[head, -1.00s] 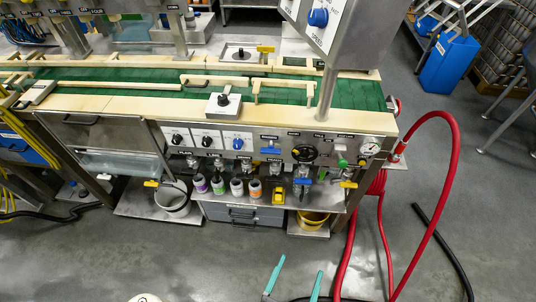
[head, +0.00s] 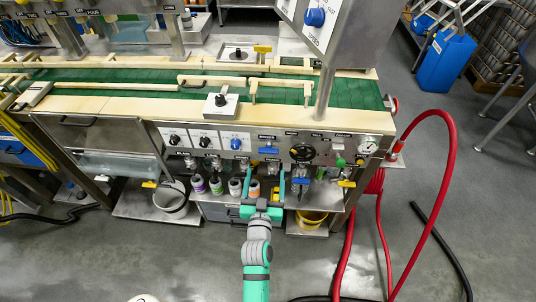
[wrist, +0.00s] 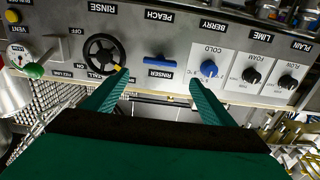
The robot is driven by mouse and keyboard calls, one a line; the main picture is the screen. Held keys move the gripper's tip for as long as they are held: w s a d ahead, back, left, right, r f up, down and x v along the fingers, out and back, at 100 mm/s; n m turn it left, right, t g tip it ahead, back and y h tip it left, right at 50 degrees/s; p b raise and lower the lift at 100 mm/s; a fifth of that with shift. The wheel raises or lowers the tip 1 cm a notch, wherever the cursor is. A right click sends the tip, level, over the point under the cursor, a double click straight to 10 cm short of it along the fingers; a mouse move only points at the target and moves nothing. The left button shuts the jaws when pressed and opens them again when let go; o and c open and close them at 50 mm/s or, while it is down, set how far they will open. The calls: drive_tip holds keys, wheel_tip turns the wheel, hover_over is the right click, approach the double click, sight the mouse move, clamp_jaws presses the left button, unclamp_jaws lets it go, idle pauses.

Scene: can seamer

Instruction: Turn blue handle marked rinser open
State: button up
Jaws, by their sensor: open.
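The blue handle (head: 268,150) is a short bar lying level on the grey front panel. It also shows in the wrist view (wrist: 160,61), beside the label RINSER (wrist: 159,74), which reads upside down there. My gripper (head: 268,174) is in front of the panel, just below the handle in the head view. Its two green fingers are open and empty. In the wrist view the fingertips (wrist: 158,78) stand to either side of the label, and the handle lies beyond them, midway between. I see no contact with the handle.
A black handwheel (head: 303,152) is right of the handle, and a blue knob (head: 236,143) is left of it. Several bottles (head: 217,186) stand on the shelf below. A red hose (head: 447,160) loops at the right.

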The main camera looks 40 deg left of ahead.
sight(268, 152)
drive_tip(key=x, duration=1)
drive_tip(key=shift+d, duration=0.1)
drive_tip(key=c, duration=1.1)
